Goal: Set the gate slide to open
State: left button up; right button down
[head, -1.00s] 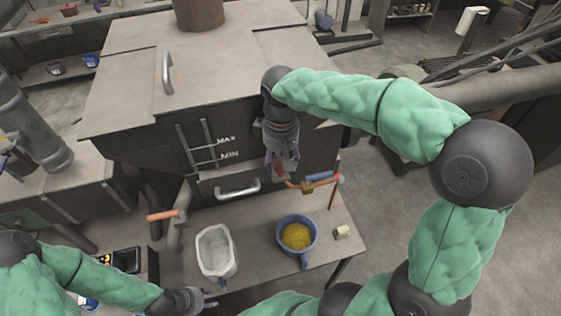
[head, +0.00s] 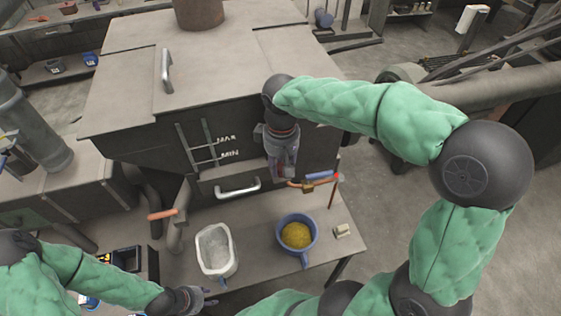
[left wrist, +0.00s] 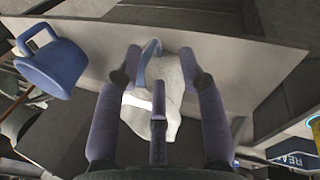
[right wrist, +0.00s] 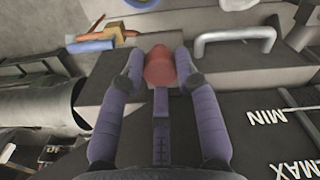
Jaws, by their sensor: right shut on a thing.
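My right gripper (head: 284,170) is at the front of the dark metal box, right of the silver drawer handle (head: 237,188). In the right wrist view its fingers (right wrist: 160,62) are closed around a red knob (right wrist: 160,68). The knob sits at the edge of a grey ledge; whether it belongs to the gate slide is not clear, and the slide itself is mostly hidden by the gripper. My left gripper (head: 208,298) is low by the white tub (head: 232,262). In the left wrist view its fingers (left wrist: 161,58) are apart, with the tub beyond them.
A blue pot (head: 285,222) with yellow contents stands on the bench (head: 335,250), beside a small beige block (head: 342,230). Orange and blue handles (head: 318,178) stick out right of my right gripper. An orange-handled lever (head: 162,215) is on the left pipe.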

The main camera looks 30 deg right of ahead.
jog(key=s+a+b, duration=0.1)
jog(key=s+a, duration=0.1)
jog(key=s, duration=0.7)
jog(key=shift+s, duration=0.15)
jog(key=shift+a, duration=0.1)
jog(key=c, duration=0.9)
grip_release()
jog(key=shift+r, duration=0.15)
notch_tip(320, 180, up, 12)
jog(key=shift+f, duration=0.2)
